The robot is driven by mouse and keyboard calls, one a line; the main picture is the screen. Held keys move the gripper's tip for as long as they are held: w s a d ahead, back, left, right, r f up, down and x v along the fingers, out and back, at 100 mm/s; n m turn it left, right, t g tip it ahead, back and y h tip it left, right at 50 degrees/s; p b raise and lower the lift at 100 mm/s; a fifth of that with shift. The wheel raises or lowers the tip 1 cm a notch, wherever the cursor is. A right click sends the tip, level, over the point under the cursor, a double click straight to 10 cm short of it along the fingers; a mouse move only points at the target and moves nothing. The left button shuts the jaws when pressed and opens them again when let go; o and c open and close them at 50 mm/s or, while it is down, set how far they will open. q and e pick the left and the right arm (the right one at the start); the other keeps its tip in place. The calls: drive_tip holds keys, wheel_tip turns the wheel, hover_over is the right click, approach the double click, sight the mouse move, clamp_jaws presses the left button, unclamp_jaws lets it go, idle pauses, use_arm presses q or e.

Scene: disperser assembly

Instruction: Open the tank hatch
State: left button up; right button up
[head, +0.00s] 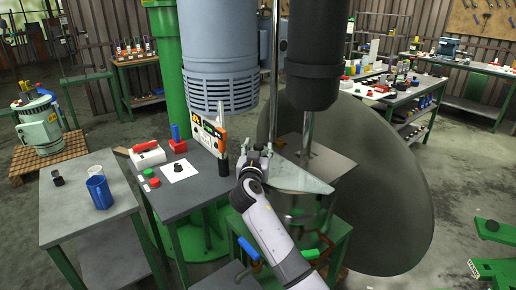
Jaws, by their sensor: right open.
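The metal tank (300,206) stands under the disperser's shaft, right of centre. Its top carries a pale flat plate (298,178) that looks like the hatch. I cannot tell for sure whether it is open or shut. My right gripper (257,150) is open and appears empty. It is at the left edge of the tank top, beside the pale plate. I cannot tell whether it touches the plate. My left gripper is not in view.
A control box (207,134) and a red-and-white device (147,155) are at left.

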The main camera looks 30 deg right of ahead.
clamp_jaws()
idle(0.6)
